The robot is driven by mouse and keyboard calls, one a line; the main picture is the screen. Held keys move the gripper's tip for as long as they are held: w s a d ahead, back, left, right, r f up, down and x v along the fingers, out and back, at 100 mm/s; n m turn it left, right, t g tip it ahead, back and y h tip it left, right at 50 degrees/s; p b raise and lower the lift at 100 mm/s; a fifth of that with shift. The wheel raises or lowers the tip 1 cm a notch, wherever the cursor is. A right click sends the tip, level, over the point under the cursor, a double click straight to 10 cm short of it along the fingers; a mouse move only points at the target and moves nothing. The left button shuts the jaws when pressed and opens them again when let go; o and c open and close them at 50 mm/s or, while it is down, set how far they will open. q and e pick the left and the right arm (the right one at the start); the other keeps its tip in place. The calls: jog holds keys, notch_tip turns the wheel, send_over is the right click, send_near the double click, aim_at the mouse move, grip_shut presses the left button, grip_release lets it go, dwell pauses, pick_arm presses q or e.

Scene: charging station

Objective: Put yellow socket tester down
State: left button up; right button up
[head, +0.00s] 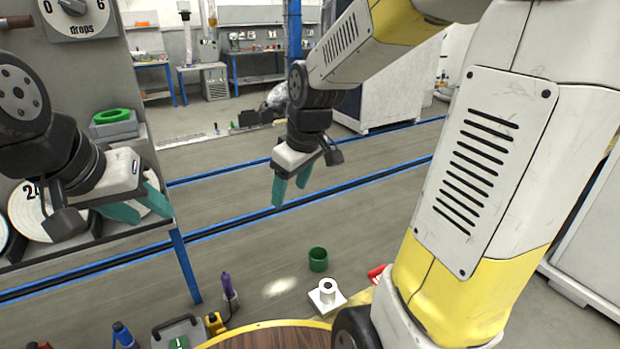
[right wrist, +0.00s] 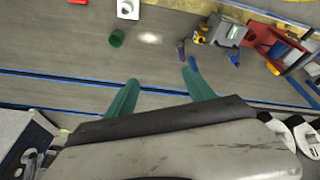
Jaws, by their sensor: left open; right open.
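A small yellow object (head: 214,323), which looks like the yellow socket tester, is on the floor area near the bottom of the head view, beside a grey case. It also shows in the right wrist view (right wrist: 199,36). My right gripper (head: 291,188) hangs above the floor, open, with nothing between its teal fingers; its fingertips also show in the right wrist view (right wrist: 160,78). It is well apart from the yellow object. My left gripper (head: 139,208) is open and empty in front of the shelf at the left, also apart from the yellow object.
A purple-handled tool (head: 228,286), a green cup (head: 318,259), a white spool-like piece (head: 327,294) and a grey case (head: 178,332) stand nearby. A round wooden top (head: 270,338) is at the bottom. A shelf with a blue post (head: 185,265) stands left. Open floor lies beyond.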

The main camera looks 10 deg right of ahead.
jog(key=s+d+r+m+t, duration=0.2)
jog(key=s+r+m, duration=0.5)
jog(key=s, duration=0.5)
jog(key=shift+s+d+r+t+y, duration=0.25)
jog(key=shift+s+d+t+y, duration=0.05)
jog(key=shift+d, duration=0.5)
